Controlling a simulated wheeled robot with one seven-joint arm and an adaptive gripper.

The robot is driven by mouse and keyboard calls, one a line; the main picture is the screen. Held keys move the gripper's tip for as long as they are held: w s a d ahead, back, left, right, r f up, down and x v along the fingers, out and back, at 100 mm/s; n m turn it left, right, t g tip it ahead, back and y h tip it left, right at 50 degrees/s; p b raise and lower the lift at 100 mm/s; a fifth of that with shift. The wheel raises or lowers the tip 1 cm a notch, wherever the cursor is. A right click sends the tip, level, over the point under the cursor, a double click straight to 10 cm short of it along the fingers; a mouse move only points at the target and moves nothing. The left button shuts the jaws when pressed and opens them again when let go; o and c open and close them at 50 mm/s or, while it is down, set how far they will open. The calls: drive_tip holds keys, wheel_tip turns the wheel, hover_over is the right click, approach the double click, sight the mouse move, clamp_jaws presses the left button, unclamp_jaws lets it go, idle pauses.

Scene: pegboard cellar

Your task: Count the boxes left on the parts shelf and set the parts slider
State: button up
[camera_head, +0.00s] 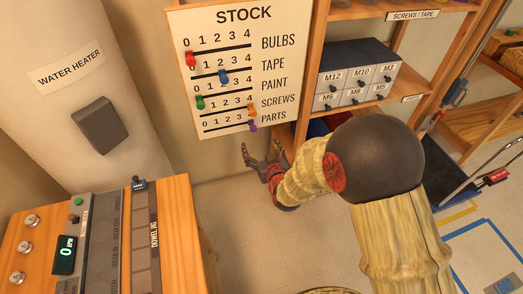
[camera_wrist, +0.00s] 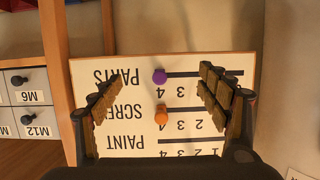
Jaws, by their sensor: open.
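The STOCK board (camera_head: 230,125) hangs on the wall with labelled rows and coloured knobs. The purple parts slider (camera_head: 253,125) sits at the 4 end of the bottom row. In the upside-down wrist view, the purple knob (camera_wrist: 160,76) stands beside the 4 of PARTS, and the orange screws knob (camera_wrist: 161,116) is next to it. My gripper (camera_head: 259,158) is open and empty below the board's lower right. In the wrist view my gripper (camera_wrist: 160,82) has its fingers spread on either side of the purple knob, apart from it. I cannot tell which shelf is the parts shelf.
A wooden shelf unit (camera_head: 310,60) right of the board holds a grey drawer cabinet (camera_head: 357,75) labelled M12 to M5. A water heater (camera_head: 60,75) stands left. A wooden cabinet (camera_head: 180,235) with a control panel is at lower left. The floor below the board is clear.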

sight(253, 130)
drive_tip(key=w, duration=0.2)
drive_tip(key=w+a+b, duration=0.1)
drive_tip(key=w, duration=0.2)
drive_tip(key=w+a, duration=0.1)
drive_tip(key=w, duration=0.2)
drive_tip(key=shift+f+b, duration=0.15)
drive_tip(key=shift+b, duration=0.2)
drive_tip(key=shift+w+a, duration=0.2)
drive_tip(key=shift+w, duration=0.3)
drive_tip(key=c, duration=1.7)
drive_tip(key=shift+c, duration=0.2)
drive_tip(key=shift+a, duration=0.15)
drive_tip(key=shift+s+a+b, duration=0.25)
drive_tip(key=shift+s+a, duration=0.15)
drive_tip(key=shift+a, duration=0.85)
drive_tip(key=shift+s+a+b, duration=0.2)
drive_tip(key=shift+s+a, duration=0.15)
drive_tip(key=shift+a, duration=0.9)
drive_tip(key=shift+s+a+b, duration=0.25)
drive_tip(key=shift+s+a, duration=0.15)
drive_tip(key=shift+a, duration=0.85)
drive_tip(key=o, duration=0.3)
drive_tip(key=shift+a, duration=0.15)
drive_tip(key=o, duration=1.3)
